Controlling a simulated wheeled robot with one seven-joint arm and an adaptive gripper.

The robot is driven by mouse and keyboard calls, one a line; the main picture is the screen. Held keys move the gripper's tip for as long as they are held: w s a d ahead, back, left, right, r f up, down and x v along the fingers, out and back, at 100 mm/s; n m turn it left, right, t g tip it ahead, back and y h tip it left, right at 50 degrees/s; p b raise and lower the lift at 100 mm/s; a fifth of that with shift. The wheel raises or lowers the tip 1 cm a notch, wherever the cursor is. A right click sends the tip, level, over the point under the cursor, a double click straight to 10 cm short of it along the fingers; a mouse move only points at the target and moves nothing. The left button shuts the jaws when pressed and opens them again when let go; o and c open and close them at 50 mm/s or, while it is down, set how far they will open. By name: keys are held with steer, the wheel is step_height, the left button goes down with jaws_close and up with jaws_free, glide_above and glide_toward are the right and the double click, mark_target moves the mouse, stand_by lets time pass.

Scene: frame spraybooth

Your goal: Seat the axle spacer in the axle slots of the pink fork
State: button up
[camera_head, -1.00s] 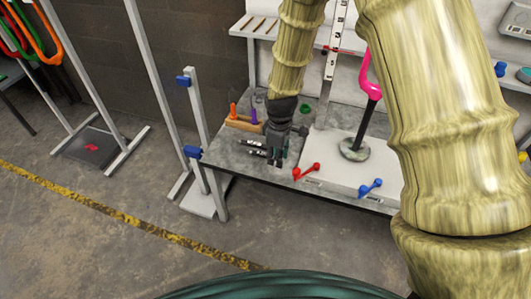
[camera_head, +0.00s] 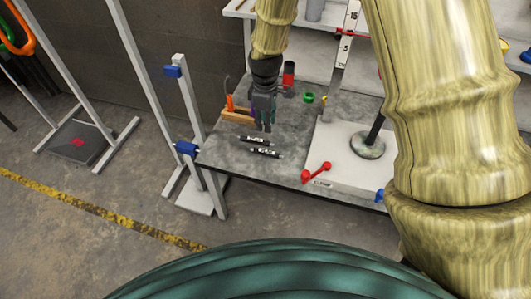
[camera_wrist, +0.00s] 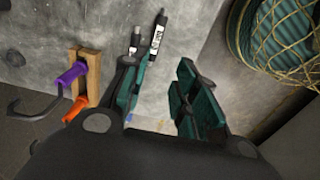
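Two black rods with white labels, a rear one (camera_head: 257,140) and a front one (camera_head: 265,152), lie side by side on the grey bench; I cannot tell which is the axle spacer. In the wrist view, two such rods (camera_wrist: 157,38) (camera_wrist: 135,39) show beyond the fingers. My gripper (camera_head: 264,129) is just behind and above the rods. In the wrist view, my gripper (camera_wrist: 158,103) is open, with an empty gap between its teal finger pads. Of the fork, only a dark stem (camera_head: 376,130) on a round foot shows; its pink part is hidden behind my arm.
A wooden block (camera_head: 238,115) with an orange handle stands left of my gripper; a purple handle (camera_wrist: 69,76) shows in the wrist view. Right are a white plate (camera_head: 342,163), red lever (camera_head: 317,172), green ring (camera_head: 308,97) and ruler post (camera_head: 345,50). A blue-clamped stand (camera_head: 188,120) is left.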

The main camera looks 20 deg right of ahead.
steer(key=b, duration=0.5)
glide_above(267, 151)
step_height(267, 151, down, 6)
steer(key=f, duration=0.4)
steer(key=shift+s+a+f, duration=0.1)
steer(key=shift+a+f, duration=0.1)
steer(key=shift+f, duration=0.2)
steer(key=shift+d+f, duration=0.15)
steer(key=shift+f, duration=2.6)
jaws_close()
